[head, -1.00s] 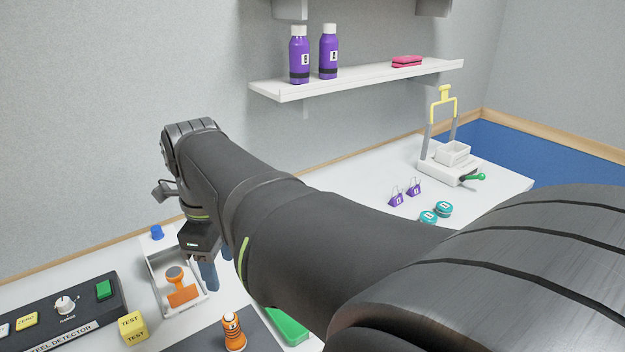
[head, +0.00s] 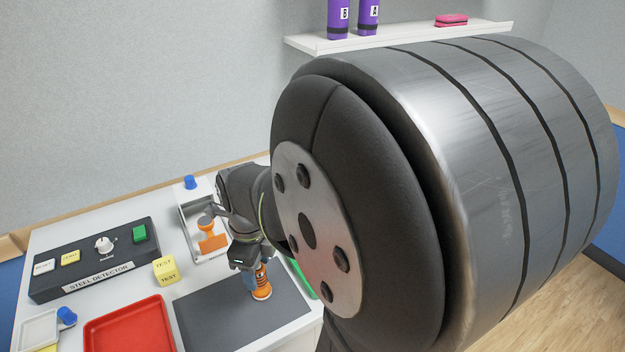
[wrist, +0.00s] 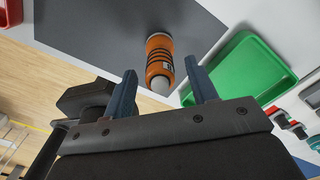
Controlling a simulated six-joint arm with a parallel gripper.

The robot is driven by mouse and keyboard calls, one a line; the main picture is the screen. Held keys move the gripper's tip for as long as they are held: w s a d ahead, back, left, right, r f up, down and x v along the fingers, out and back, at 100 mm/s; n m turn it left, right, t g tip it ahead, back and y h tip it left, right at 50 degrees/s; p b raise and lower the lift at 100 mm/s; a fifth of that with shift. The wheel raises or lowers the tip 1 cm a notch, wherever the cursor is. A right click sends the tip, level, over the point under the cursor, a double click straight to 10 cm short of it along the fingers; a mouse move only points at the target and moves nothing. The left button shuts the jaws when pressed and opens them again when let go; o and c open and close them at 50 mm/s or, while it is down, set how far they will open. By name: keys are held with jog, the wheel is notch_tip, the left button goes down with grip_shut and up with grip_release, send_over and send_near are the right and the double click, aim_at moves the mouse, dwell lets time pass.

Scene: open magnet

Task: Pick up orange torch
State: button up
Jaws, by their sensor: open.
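The orange torch (head: 262,284) stands on the dark grey mat (head: 215,305) in the head view, partly hidden by my gripper (head: 256,276). It has black bands and a pale end. In the wrist view the torch (wrist: 160,58) shows between and just beyond my two blue fingers (wrist: 160,92). The fingers are apart, one on each side of its line, and I see no finger pressed on it.
A steel detector box (head: 97,262), a yellow test cube (head: 167,270) and a red tray (head: 130,325) lie to the left. An orange-handled stamp (head: 212,242) sits in a white holder behind. A green tray (wrist: 240,70) is beside the mat. My arm blocks the right side.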

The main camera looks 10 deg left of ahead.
jog(key=shift+f, duration=0.6)
jog(key=c, duration=1.1)
jog(key=shift+r, duration=0.1)
